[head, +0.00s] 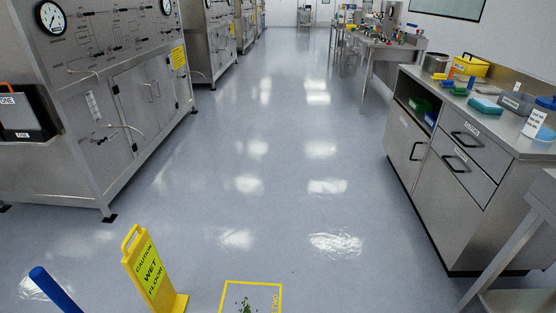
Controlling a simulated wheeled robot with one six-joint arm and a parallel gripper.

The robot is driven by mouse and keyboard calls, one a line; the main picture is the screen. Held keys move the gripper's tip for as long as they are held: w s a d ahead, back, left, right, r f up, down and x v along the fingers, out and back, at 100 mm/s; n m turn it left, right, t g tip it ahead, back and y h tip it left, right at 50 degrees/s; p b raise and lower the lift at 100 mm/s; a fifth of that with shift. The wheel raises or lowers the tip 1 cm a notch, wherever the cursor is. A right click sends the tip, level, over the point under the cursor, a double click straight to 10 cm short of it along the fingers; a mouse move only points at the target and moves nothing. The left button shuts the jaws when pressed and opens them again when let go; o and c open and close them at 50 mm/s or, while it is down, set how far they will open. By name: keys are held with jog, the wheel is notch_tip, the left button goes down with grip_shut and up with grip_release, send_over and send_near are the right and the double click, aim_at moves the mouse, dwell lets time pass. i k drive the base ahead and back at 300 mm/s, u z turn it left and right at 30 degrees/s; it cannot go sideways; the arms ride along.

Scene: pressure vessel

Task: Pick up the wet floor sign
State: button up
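The wet floor sign (151,268) is yellow with a handle at its top and black lettering reading "CAUTION WET FLOOR". It stands upright on the floor at the lower left of the head view. Its base reaches to the lower edge of the picture. My gripper is not in view.
A yellow-taped square (252,284) with green bits lies right of the sign. A blue post (54,290) rises left of it. Steel machines (130,90) line the left; a steel cabinet (440,165) and tables line the right. The middle aisle (270,140) is clear.

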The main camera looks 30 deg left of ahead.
aim_at(141, 262)
jog(key=u, duration=0.2)
jog(key=i, duration=1.9)
jog(key=u, duration=1.35)
jog(key=i, duration=1.1)
jog(key=u, duration=1.5)
jog(key=i, duration=0.7)
jog(key=u, duration=0.25)
